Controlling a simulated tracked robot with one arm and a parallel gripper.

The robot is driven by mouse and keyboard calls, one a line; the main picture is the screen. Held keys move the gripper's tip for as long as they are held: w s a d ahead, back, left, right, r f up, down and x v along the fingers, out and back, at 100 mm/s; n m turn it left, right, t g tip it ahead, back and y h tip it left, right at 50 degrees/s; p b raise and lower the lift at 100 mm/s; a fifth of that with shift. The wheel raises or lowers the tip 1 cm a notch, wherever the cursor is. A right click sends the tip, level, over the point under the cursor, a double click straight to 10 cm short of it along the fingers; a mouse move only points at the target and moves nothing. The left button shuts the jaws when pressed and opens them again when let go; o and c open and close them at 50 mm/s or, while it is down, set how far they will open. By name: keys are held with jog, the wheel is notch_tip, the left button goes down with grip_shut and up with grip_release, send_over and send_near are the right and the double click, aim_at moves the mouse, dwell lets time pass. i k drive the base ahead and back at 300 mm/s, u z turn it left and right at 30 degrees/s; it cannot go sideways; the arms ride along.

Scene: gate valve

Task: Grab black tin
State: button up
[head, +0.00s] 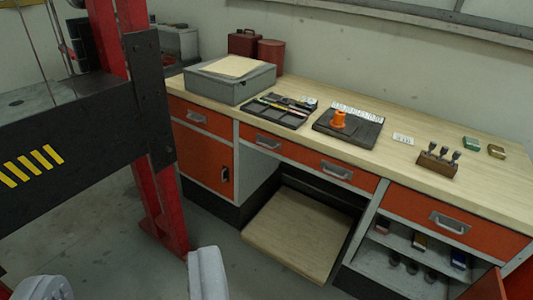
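My gripper (126,272) shows at the bottom left as two grey fingers set wide apart. It is open, with only floor seen between the fingers, and well away from the workbench. No thing is plainly a black tin. A small dark tin with a yellowish edge (496,151) lies at the right end of the bench top, next to a small green tin (471,144). Several small dark round items (411,267) stand on the open shelf at the lower right; I cannot tell whether they are tins.
The wooden bench top (375,165) holds a grey box (230,87), a tool tray (275,112), a dark plate (362,132) with an orange piece (339,119), and a wooden tool block (437,164). A red post (163,210) and black beam (70,140) block the left.

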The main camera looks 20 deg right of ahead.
aim_at(419, 242)
jog(key=z, duration=0.55)
jog(key=i, duration=1.1)
jog(key=z, duration=0.55)
jog(key=k, duration=0.75)
jog(key=z, duration=0.15)
jog(key=i, duration=0.8)
jog(key=u, duration=0.05)
